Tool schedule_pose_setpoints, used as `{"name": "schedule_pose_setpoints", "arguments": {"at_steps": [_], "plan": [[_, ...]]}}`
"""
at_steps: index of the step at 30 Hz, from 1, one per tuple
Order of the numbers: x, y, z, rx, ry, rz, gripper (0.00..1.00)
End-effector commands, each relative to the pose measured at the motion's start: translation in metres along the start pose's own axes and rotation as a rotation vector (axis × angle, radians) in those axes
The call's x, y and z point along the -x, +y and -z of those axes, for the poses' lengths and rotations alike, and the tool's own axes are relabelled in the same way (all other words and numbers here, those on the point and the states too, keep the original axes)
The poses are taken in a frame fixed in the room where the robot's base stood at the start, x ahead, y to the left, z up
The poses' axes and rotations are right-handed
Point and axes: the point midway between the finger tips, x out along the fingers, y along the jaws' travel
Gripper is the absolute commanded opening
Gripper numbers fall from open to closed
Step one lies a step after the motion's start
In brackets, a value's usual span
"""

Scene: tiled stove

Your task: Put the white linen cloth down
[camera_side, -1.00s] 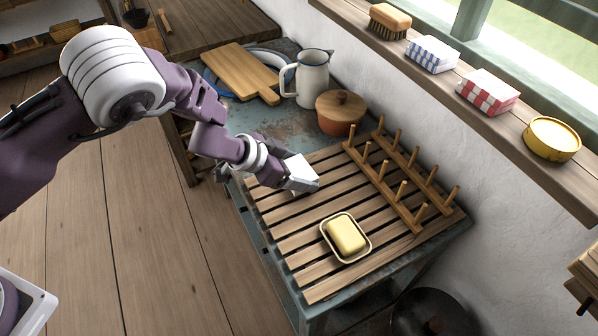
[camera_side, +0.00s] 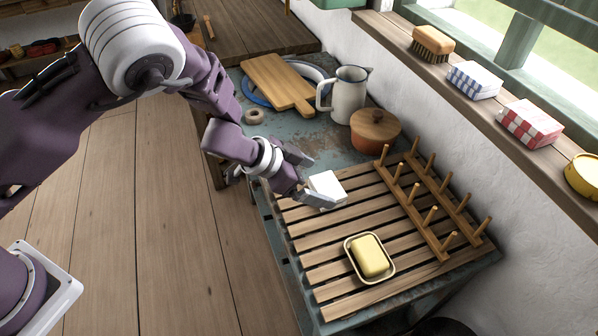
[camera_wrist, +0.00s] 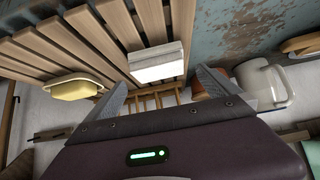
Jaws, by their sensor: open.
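The white linen cloth (camera_side: 327,187) is a small folded white block. It appears to rest on the slatted wooden rack (camera_side: 318,255), near the rack's back left part. In the wrist view the cloth (camera_wrist: 158,62) lies against the slats, just beyond and between my fingertips. My gripper (camera_side: 313,180) is open, with its fingers spread wide apart at the cloth's left side. The wrist view shows both fingers (camera_wrist: 163,90) clear of the cloth, with a gap on each side. The cloth's underside is hidden.
A butter dish (camera_side: 370,257) sits at the rack's front. A peg rack (camera_side: 418,213) stands along its right side. Behind are a lidded pot (camera_side: 374,133), a white jug (camera_side: 348,97) and a cutting board (camera_side: 277,82). Slats between the cloth and the butter dish are free.

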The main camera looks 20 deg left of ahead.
Motion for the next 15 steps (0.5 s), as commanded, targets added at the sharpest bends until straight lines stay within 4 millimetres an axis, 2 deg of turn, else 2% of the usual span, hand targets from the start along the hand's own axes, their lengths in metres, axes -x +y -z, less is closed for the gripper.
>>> {"name": "schedule_pose_setpoints", "arguments": {"at_steps": [3,7,11,15], "plan": [[0.031,0.0,0.001,0.004,0.003,0.001,1.0],[0.058,0.0,0.001,0.002,0.002,0.0,1.0],[0.072,0.0,0.0,0.001,0.001,0.0,1.0],[0.075,0.0,0.0,-0.001,0.0,-0.001,1.0]]}}
